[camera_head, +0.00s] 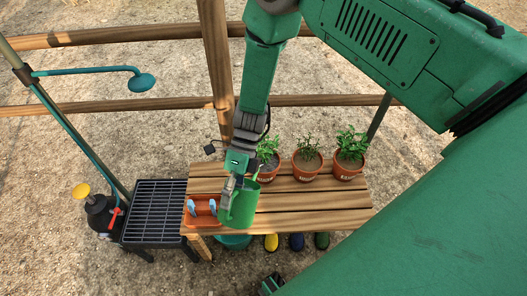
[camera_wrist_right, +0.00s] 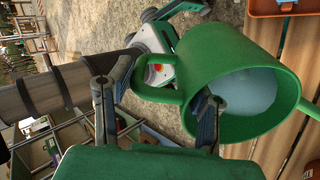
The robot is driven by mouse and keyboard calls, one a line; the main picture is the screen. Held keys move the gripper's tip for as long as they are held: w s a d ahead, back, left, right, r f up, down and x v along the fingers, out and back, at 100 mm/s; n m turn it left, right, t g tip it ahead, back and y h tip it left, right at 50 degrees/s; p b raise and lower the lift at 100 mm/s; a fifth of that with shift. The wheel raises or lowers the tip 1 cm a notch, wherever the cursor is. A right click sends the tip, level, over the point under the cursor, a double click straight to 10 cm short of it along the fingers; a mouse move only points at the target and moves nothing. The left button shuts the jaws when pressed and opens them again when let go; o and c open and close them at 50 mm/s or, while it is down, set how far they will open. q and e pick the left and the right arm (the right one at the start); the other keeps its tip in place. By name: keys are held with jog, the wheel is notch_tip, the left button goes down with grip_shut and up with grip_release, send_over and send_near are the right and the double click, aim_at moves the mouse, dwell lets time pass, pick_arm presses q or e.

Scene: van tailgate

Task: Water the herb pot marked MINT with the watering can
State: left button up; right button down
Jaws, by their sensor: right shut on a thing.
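My right gripper (camera_head: 236,184) is shut on the green watering can (camera_head: 242,209), over the table's left part. In the right wrist view, the fingers (camera_wrist_right: 155,108) are at the handle, and pale blue water shows inside the can (camera_wrist_right: 288,101). I cannot tell whether the can touches the table. Three terracotta pots with herbs stand along the table's back: a left pot (camera_head: 267,176), a middle pot (camera_head: 306,171) and a right pot (camera_head: 346,170). Their labels are too small to read surely, so I cannot tell which says MINT. My left gripper cannot be made out clearly.
An orange tray (camera_head: 203,219) with blue-handled items sits at the left end of the slatted wooden table (camera_head: 310,208). A dark grate stand (camera_head: 158,205), a sprayer with a yellow top (camera_head: 101,214) and a teal shower head (camera_head: 141,82) are further left. The table's front right is clear.

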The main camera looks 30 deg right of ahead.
jog(key=shift+d+r+t+h+p, duration=0.2)
jog(key=shift+r+t+h+p, duration=0.3)
jog(key=shift+p, duration=0.75)
jog(key=shift+d+r+t+h+p, duration=0.15)
jog(key=shift+r+t+h+p, duration=0.3)
jog(key=shift+p, duration=0.8)
jog(key=r+t+h+p, duration=0.1)
jog(key=h+p, duration=0.1)
jog(key=p, duration=0.1)
jog(key=r+t+h+p, duration=0.2)
jog(key=p, duration=0.2)
jog(key=shift+a+r+h, duration=0.1)
jog(key=shift+a+h, duration=0.15)
jog(key=shift+a, duration=0.1)
jog(key=shift+d, duration=0.15)
jog(key=shift+h, duration=0.3)
jog(key=shift+d, duration=0.1)
